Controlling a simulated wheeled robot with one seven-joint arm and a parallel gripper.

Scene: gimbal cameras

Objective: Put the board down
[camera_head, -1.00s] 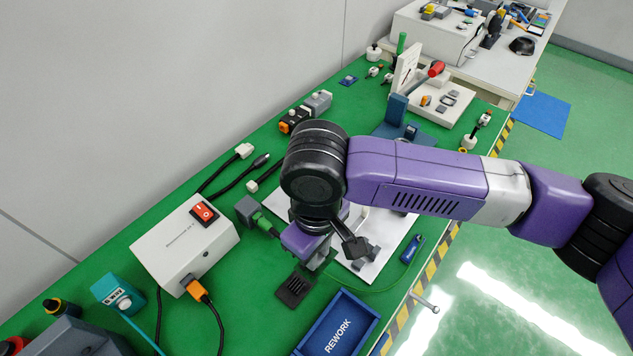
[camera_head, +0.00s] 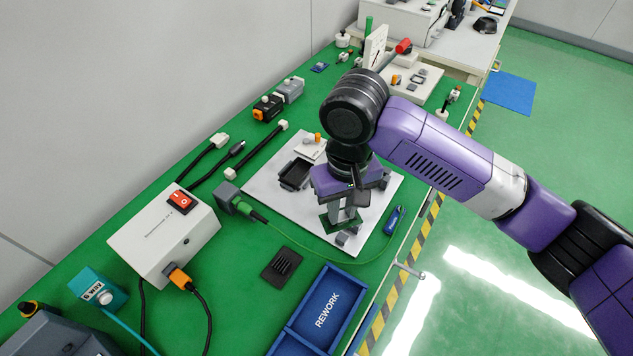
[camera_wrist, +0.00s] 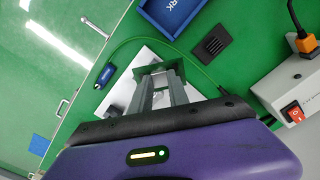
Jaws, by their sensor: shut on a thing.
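My gripper (camera_head: 342,215) points down over the front part of the white plate (camera_head: 268,190) on the green bench. It is shut on a small dark green board (camera_head: 328,222), held low at the fingertips; I cannot tell whether the board touches the plate. A black open holder (camera_head: 295,174) sits on the plate to the left of my gripper.
A blue REWORK tray (camera_head: 350,278) and a dark slotted block (camera_head: 282,263) lie in front of the plate. A blue pen-like tool (camera_head: 394,220) lies on its right, with a green cable (camera_head: 300,248) along the front. A white power box (camera_head: 165,235) stands left.

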